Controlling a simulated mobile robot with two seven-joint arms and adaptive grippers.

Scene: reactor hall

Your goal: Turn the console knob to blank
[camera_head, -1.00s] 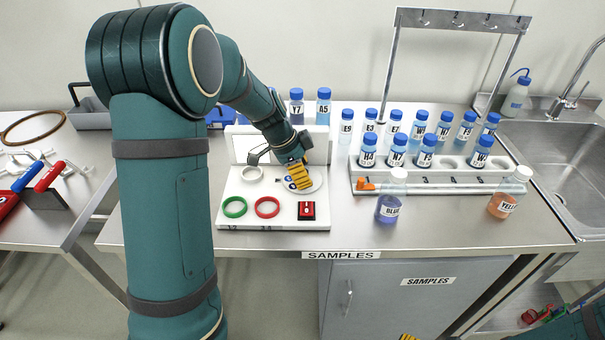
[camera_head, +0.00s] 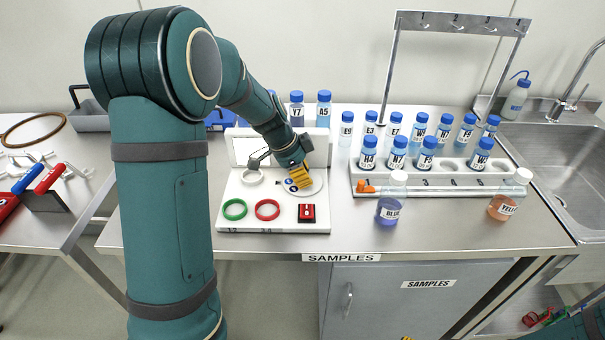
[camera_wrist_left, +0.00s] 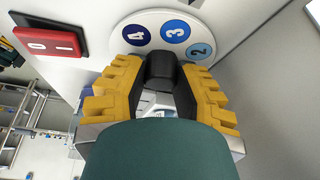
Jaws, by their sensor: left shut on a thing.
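The white console (camera_head: 284,184) stands on the bench, with a round white dial plate (camera_head: 313,189) at its right. My left gripper (camera_head: 301,178) reaches down over the plate. In the left wrist view its yellow fingers (camera_wrist_left: 160,85) are shut on the black knob (camera_wrist_left: 161,66), one on each side. Blue discs numbered 4 (camera_wrist_left: 136,34), 3 (camera_wrist_left: 175,31) and 2 (camera_wrist_left: 200,51) show beyond the knob. The fingers hide part of the plate, and I cannot tell where the knob points. Only a speck of my right gripper (camera_head: 406,338) shows at the bottom edge.
A green ring (camera_head: 235,209), a red ring (camera_head: 267,209) and a red switch (camera_head: 306,213) are on the console's front. To the right are a rack (camera_head: 440,180) of blue-capped bottles, a blue-liquid bottle (camera_head: 390,203) and an orange-liquid bottle (camera_head: 508,197). A sink (camera_head: 556,165) lies far right.

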